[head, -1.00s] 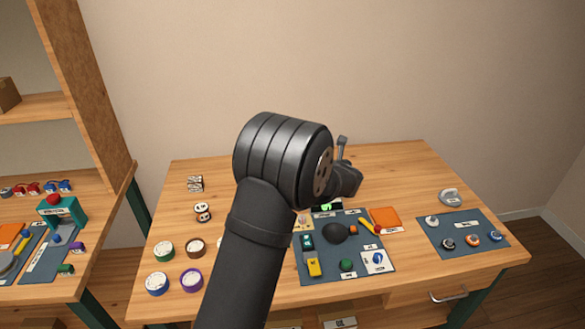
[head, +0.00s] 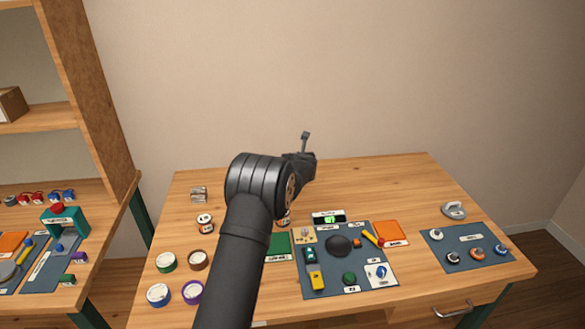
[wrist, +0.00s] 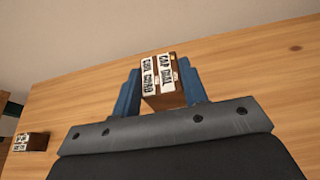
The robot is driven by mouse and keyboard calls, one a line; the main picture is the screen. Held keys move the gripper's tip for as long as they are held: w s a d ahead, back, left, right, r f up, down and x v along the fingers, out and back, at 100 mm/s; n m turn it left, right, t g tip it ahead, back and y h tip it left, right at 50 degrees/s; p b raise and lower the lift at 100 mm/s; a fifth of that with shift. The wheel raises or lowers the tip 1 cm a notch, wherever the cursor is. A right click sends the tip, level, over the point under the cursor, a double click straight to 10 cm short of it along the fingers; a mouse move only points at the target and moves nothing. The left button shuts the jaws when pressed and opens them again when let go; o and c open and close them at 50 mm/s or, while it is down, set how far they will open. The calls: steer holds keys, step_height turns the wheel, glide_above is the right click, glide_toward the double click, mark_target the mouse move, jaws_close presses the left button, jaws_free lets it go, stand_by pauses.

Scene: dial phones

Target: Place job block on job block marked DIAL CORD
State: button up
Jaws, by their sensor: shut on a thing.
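In the wrist view, my gripper (wrist: 163,90) has its two blue fingers closed on a brown job block (wrist: 166,97). Another labelled dark block (wrist: 30,142) stands at the left edge of the wrist view, apart from my gripper. My fingers and the held block are hidden behind my arm there.
A brown labelled piece (head: 204,223) and several round tubs (head: 158,295) stand at the table's left. A blue-grey mat (head: 325,282) with parts is at the centre, another (head: 440,262) at the right. The back of the table (head: 385,180) is clear.

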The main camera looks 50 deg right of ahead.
steer(key=shift+w+f, duration=0.4)
steer(key=shift+w, duration=0.25)
steer(key=shift+f, duration=1.95)
steer(key=shift+f, duration=0.1)
steer(key=o, duration=1.1)
steer(key=shift+s+a+r, duration=0.1)
steer(key=shift+s+r, duration=0.05)
steer(key=shift+r, duration=0.05)
steer(key=v, duration=1.1)
steer(key=shift+s+a, duration=0.25)
steer(key=shift+w, duration=0.1)
